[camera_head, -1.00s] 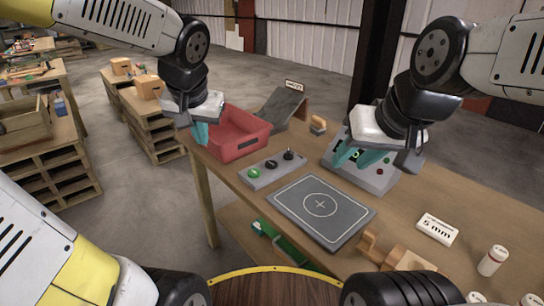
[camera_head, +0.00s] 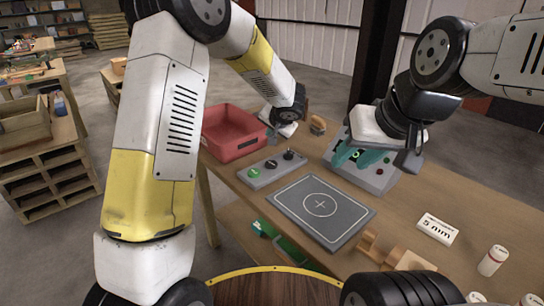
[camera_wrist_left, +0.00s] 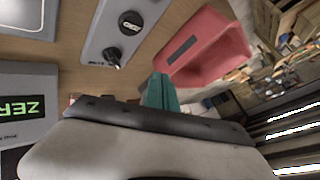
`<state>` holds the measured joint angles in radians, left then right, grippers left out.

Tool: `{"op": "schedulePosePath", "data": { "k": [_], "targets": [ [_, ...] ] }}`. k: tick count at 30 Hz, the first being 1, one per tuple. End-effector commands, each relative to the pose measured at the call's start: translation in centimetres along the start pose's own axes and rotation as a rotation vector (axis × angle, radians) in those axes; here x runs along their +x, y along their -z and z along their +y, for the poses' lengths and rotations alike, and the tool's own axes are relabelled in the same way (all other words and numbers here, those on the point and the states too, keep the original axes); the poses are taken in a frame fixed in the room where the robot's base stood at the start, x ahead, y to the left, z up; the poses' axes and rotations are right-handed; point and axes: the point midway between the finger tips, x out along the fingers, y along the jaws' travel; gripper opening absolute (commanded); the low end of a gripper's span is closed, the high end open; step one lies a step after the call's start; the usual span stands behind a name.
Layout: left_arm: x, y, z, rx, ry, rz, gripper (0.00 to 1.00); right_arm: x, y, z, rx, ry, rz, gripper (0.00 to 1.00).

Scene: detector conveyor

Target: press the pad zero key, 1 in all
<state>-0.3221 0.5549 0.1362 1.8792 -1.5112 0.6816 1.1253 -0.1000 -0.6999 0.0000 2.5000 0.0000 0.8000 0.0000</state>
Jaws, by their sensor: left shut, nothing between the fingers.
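A grey console (camera_head: 378,178) with a lit green display and coloured buttons stands on the table, partly behind my right gripper. In the left wrist view its grey face (camera_wrist_left: 25,135) shows a display with green letters beginning "ZER". A grey strip (camera_head: 262,180) carries a green button (camera_head: 254,174) and two black knobs. I cannot tell which button is the pad zero key. My left gripper (camera_wrist_left: 160,92) is shut and empty, above the table between the console and the red bin; its fingertips barely show in the head view. My right gripper (camera_head: 360,156) is open, in front of the console.
A dark pad (camera_head: 345,222) with a circle and cross lies in front of the strip. The red bin (camera_head: 228,152) stands at the table's left end. A "5 mm" sign (camera_head: 437,229) and a white cylinder (camera_head: 492,260) are at the right.

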Motion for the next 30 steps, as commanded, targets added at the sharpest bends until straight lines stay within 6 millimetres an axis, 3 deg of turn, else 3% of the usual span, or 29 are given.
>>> {"op": "schedulePosePath", "data": {
  "k": [17,30],
  "targets": [
    [0.9,-0.1,0.9,0.007,-0.002,0.006,0.00,0.0,0.0,0.0,0.000,0.000,0.000,0.36],
    [4.9,-3.1,3.8,0.007,-0.003,0.005,0.00,0.0,0.0,0.0,0.000,0.000,0.000,0.36]
  ]
}}
